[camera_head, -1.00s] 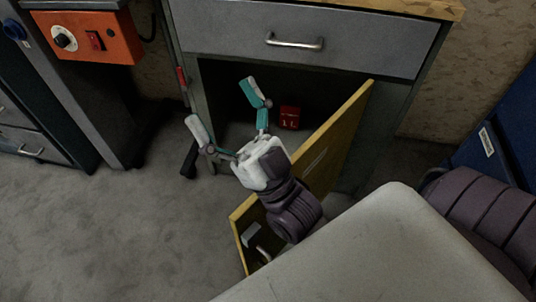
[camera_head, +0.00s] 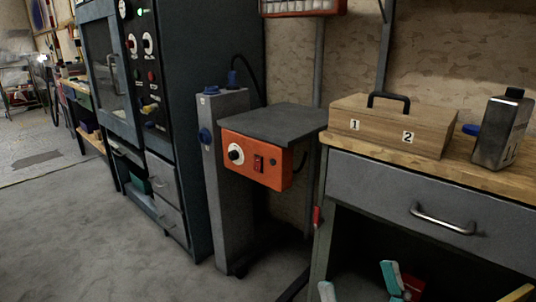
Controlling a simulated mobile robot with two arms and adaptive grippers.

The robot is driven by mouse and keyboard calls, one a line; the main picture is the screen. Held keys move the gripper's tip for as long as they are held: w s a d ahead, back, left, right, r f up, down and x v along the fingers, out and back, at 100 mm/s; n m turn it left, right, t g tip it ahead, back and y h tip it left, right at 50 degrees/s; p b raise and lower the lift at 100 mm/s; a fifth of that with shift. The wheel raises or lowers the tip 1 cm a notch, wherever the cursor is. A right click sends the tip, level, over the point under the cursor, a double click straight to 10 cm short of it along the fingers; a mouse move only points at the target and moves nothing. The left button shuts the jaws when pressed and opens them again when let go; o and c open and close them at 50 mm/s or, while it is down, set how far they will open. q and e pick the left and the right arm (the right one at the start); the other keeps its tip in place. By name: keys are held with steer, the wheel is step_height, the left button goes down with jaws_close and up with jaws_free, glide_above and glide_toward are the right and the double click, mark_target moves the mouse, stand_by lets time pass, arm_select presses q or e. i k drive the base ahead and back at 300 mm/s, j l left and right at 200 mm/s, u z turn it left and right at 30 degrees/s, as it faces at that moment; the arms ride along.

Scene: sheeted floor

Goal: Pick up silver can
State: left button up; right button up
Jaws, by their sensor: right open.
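A silver-grey metal can (camera_head: 499,134) with a dark cap stands upright on the wooden top of the workbench, near the right edge of the view. The rest of the right arm is out of view. My left gripper is not in view.
A wooden box (camera_head: 395,124) marked 1 and 2 sits left of the can, with a blue round item (camera_head: 472,129) between them. A drawer (camera_head: 430,203) is shut below. An orange control box (camera_head: 256,160) and a dark cabinet (camera_head: 180,110) stand left. The left floor is clear.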

mark_target(506, 119)
steer(key=k+j, duration=0.7)
steer(key=j, duration=0.2)
